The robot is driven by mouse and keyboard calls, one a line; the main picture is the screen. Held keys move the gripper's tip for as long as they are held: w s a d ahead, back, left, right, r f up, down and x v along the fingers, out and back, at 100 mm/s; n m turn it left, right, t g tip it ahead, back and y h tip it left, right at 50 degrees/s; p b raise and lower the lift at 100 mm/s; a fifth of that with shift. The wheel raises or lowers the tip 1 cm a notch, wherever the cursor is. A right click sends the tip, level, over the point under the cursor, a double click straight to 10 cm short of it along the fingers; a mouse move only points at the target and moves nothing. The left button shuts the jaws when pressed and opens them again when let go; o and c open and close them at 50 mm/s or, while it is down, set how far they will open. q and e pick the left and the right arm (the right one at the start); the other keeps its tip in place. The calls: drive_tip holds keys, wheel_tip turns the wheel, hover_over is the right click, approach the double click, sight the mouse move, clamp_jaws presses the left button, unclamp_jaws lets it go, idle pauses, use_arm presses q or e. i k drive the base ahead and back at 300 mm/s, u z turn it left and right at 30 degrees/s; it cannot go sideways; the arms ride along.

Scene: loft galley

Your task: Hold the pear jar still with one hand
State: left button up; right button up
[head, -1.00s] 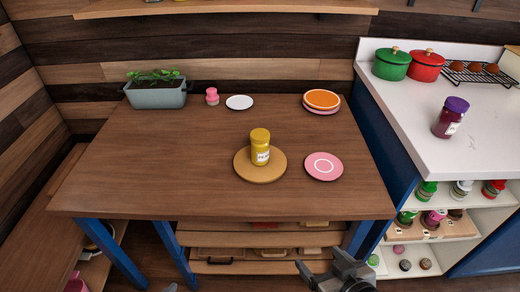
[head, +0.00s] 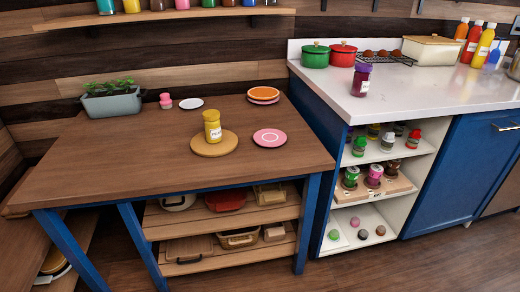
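The pear jar appears to be the yellow jar (head: 212,126) with a yellow lid and a white label, though the label is too small to read for sure. It stands upright on a round wooden board (head: 213,149) on the brown table (head: 110,165). A second jar, dark purple with a purple lid (head: 361,80), stands on the white counter to the right. Neither of my grippers shows in the head view now.
A pink plate (head: 269,138) lies right of the board. Stacked plates (head: 263,94), a white saucer (head: 191,103), a pink shaker (head: 165,101) and a planter (head: 112,104) stand along the back. The table's front and left are clear. The white counter (head: 420,90) borders it at right.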

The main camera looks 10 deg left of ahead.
sight(212, 129)
drive_tip(key=z, duration=0.7)
drive_tip(key=k, duration=0.2)
drive_tip(key=u, duration=1.75)
drive_tip(key=i, duration=0.9)
drive_tip(key=u, duration=0.1)
